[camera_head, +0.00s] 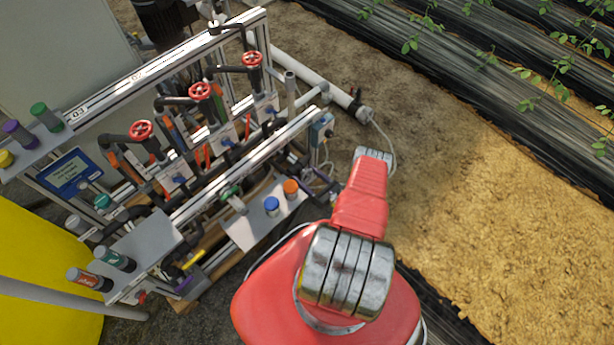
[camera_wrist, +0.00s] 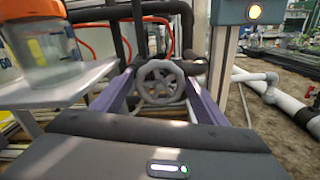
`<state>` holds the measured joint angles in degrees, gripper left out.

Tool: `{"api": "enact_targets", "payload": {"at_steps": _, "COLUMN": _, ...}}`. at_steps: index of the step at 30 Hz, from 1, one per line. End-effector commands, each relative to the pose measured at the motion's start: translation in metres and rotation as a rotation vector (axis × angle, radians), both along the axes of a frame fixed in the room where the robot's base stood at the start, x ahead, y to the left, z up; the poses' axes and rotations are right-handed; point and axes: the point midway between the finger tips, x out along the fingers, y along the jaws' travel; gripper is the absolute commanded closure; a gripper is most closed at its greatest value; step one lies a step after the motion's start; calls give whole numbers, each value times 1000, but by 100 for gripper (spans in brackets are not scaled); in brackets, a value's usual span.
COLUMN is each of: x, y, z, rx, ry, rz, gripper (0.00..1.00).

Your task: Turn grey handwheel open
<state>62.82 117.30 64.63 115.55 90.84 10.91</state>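The grey handwheel (camera_wrist: 147,97) faces me in the middle of the wrist view. It is round with spokes and is mounted in front of dark pipes. My gripper (camera_wrist: 160,82) is open, with one purple finger on the left of the wheel and one on the right. The fingers reach toward the wheel's sides; I cannot tell if they touch its rim. In the head view I cannot make out the grey wheel; my red arm reaches toward the skid's right end.
In the wrist view an orange-lidded jar (camera_wrist: 45,45) on a shelf stands close left, and a grey box with a lit lamp (camera_wrist: 254,12) is upper right. White pipes (camera_wrist: 285,100) run along the right. Red handwheels (camera_head: 200,91) line the skid in the head view.

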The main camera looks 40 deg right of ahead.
Motion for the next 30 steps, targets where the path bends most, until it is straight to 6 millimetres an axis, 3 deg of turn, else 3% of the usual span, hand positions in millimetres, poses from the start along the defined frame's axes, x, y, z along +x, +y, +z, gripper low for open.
{"api": "enact_targets", "payload": {"at_steps": 14, "x": 0, "y": 0, "z": 0, "rx": 0, "ry": 0, "rz": -1, "gripper": 67}}
{"api": "enact_targets", "payload": {"at_steps": 30, "x": 0, "y": -1, "z": 0, "rx": -113, "ry": -3, "rz": -2, "gripper": 68}}
